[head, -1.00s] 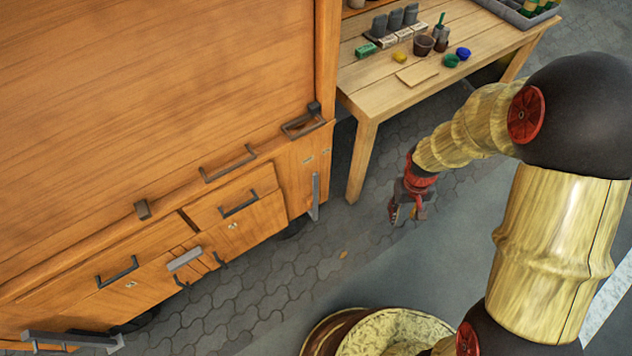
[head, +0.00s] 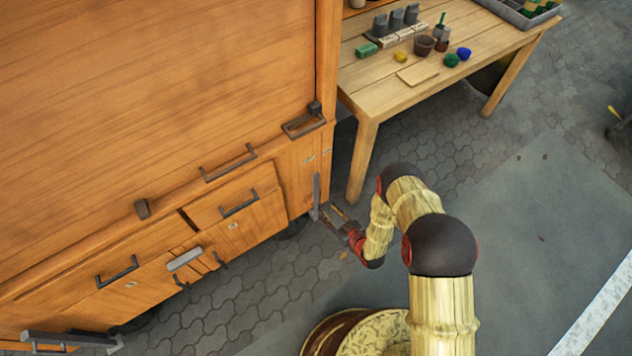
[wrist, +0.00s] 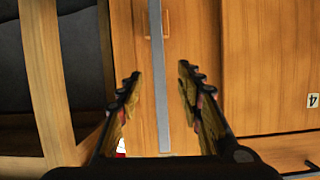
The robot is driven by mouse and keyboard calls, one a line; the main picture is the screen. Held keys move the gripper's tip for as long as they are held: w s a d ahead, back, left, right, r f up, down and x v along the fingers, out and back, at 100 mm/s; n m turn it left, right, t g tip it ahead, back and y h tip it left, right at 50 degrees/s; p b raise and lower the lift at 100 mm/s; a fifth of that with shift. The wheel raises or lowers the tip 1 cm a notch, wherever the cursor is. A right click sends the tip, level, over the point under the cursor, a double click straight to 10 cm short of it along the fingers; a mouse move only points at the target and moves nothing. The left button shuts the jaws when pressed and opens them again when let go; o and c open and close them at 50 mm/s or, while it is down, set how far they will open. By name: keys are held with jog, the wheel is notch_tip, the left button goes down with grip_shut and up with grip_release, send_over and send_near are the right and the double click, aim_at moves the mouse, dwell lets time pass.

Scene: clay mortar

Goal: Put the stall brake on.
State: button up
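A long grey bar (head: 316,190), which looks like the brake lever, stands upright at the right end of the wooden stall (head: 120,100), low on its front. My gripper (head: 330,214) is low in front of the stall, close beside the bar's lower part. In the wrist view the grey bar (wrist: 160,60) runs top to bottom between the two spread fingers of my gripper (wrist: 159,84), with a gap on each side. The gripper is open and holds nothing. I cannot tell how deep the bar lies between the fingers.
A wooden table (head: 410,85) with pots, blocks and coloured lumps stands right of the stall; its near leg (head: 361,165) is close to my gripper. Drawer handles (head: 240,204) jut from the stall front. The paving (head: 245,300) before the stall is clear.

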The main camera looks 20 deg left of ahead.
aim_at(317, 182)
notch_tip(317, 182, up, 9)
jog(key=w+a+t+y, duration=0.2)
jog(key=t+y, duration=0.1)
jog(key=b+x, duration=0.2)
jog(key=x, duration=0.5)
jog(key=shift+w+a, duration=0.1)
jog(key=shift+a, duration=0.05)
jog(key=shift+c, duration=1.1)
grip_shut()
